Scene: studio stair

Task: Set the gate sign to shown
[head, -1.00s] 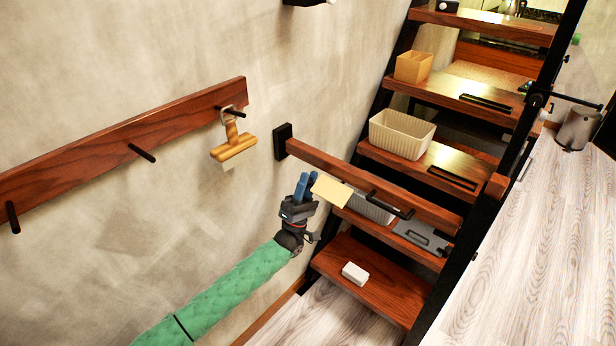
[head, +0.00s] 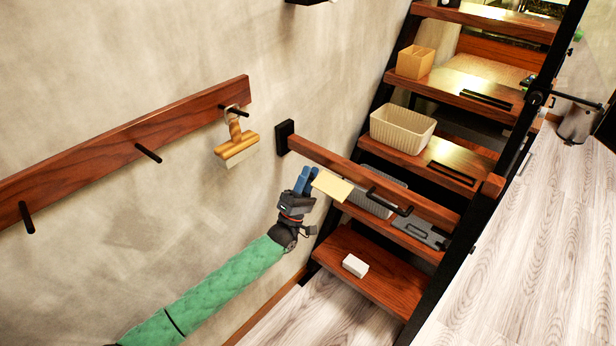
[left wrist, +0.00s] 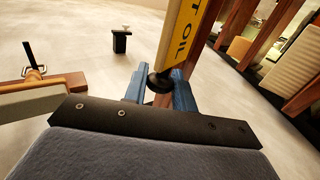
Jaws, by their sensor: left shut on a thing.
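The gate sign (head: 332,186) is a small pale yellow plate at the gate's wooden bar (head: 335,160), near its left end. In the head view it is tilted and shows no readable words. In the left wrist view the sign (left wrist: 190,35) is seen steeply from the side, with black letters ending in "T OIL". A black knob (left wrist: 160,82) stands at its lower end. My left gripper (head: 305,180) is at the sign's left edge. Its blue fingers (left wrist: 160,92) are shut on the sign's knob. My right gripper is not in view.
The bar crosses the stair from a black wall bracket (head: 284,138) and carries a black handle (head: 388,202). A brush (head: 238,148) hangs on a peg rail (head: 95,160) at left. The steps hold a cream basket (head: 403,128), a tan box (head: 415,62) and a white block (head: 355,265).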

